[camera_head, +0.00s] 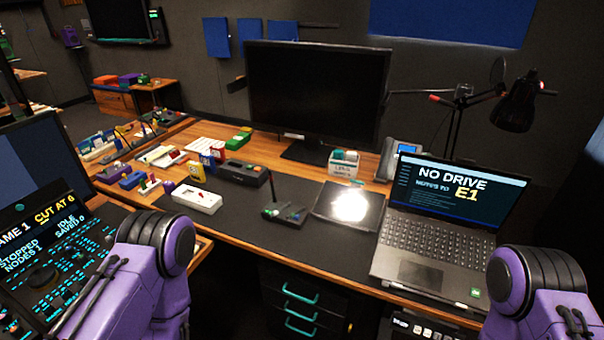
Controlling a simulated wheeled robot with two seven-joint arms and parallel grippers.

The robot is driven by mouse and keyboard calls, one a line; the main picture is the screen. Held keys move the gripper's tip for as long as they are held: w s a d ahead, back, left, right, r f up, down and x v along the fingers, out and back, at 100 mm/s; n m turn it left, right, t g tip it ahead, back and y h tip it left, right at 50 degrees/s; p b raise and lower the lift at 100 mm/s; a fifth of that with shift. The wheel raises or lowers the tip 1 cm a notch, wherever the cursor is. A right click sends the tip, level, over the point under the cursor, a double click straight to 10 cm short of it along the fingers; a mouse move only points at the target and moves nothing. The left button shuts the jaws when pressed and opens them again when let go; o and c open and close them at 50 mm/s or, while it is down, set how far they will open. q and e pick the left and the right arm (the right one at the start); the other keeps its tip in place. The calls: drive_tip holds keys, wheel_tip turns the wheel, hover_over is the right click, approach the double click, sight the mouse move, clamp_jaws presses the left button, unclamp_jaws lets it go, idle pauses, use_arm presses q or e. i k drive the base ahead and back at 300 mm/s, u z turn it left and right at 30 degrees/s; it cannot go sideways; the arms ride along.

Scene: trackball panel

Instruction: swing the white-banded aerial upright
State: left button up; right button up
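A small dark device (287,213) lies on the black desk mat near the middle of the desk. A thin dark aerial (272,186) rises from its left part, nearly upright with a slight lean to the left at the top. I cannot make out a white band on it at this size. Other thin rods stand among the small items at the far left, too small to tell apart. My purple left arm shows at the lower left and my purple right arm at the lower right. Neither gripper is in view.
A dark tablet-like pad (345,203) with a bright glare and an open laptop (432,228) lie to the right. A large monitor (316,92) stands behind. The mat's front is clear.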

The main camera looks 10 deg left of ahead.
sight(288, 204)
drive_tip(key=z, duration=1.2)
drive_tip(key=k, duration=1.1)
drive_tip(key=u, duration=1.15)
drive_tip(key=i, duration=0.5)
drive_tip(key=u, duration=0.05)
